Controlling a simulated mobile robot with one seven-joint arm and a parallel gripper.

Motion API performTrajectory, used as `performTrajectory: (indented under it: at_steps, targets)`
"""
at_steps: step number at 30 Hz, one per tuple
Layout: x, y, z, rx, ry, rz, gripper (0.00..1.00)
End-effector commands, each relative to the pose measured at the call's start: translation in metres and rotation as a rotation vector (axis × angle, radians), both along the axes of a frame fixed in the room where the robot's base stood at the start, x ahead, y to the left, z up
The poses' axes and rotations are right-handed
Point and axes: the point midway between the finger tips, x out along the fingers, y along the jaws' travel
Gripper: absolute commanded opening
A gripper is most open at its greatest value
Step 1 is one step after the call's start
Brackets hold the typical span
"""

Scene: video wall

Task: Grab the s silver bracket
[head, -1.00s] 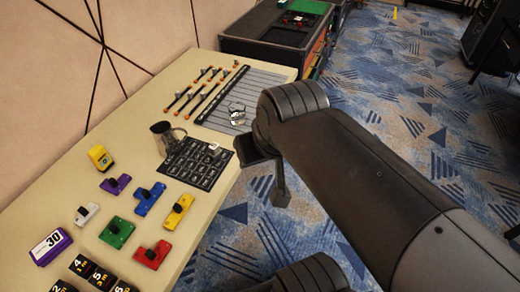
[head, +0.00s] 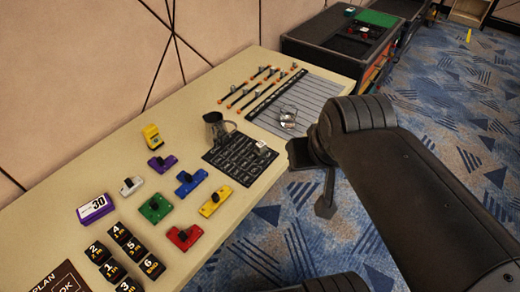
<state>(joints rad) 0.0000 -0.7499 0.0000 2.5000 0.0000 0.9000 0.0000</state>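A small shiny silver piece (head: 288,117), perhaps the bracket, lies on a grey striped mat (head: 320,95). A small pale piece (head: 261,146) sits at the right corner of a black grid mat (head: 236,160); I cannot read a letter on either. A white-silver block with a black knob (head: 131,186) stands farther left. My gripper (head: 312,178) is at the table's right edge, right of the grid mat and nearer to me than the silver piece. Its fingers are apart, and nothing shows between them.
Dark cup (head: 214,128) behind the grid mat. Coloured knobbed blocks, a yellow device (head: 153,137), a purple "30" box (head: 95,208) and black number tiles (head: 120,232) fill the table's (head: 45,213) left. Slim rods (head: 243,97) lie at the back. Black cabinet (head: 330,50) beyond; open carpet right.

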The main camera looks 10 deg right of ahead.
Motion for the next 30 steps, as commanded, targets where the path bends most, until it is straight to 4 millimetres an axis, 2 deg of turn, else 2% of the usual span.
performTrajectory:
  at_steps: [9, 20, 27, 30]
  targets:
    - [0.0000, 0.0000, 0.0000, 0.000, 0.000, 0.000, 0.27]
    - [0.0000, 0.0000, 0.0000, 0.000, 0.000, 0.000, 0.56]
    - [0.0005, 0.0001, 0.0001, 0.000, 0.001, 0.001, 0.56]
    - [0.0065, 0.0003, 0.0011, -0.007, 0.010, 0.009, 0.56]
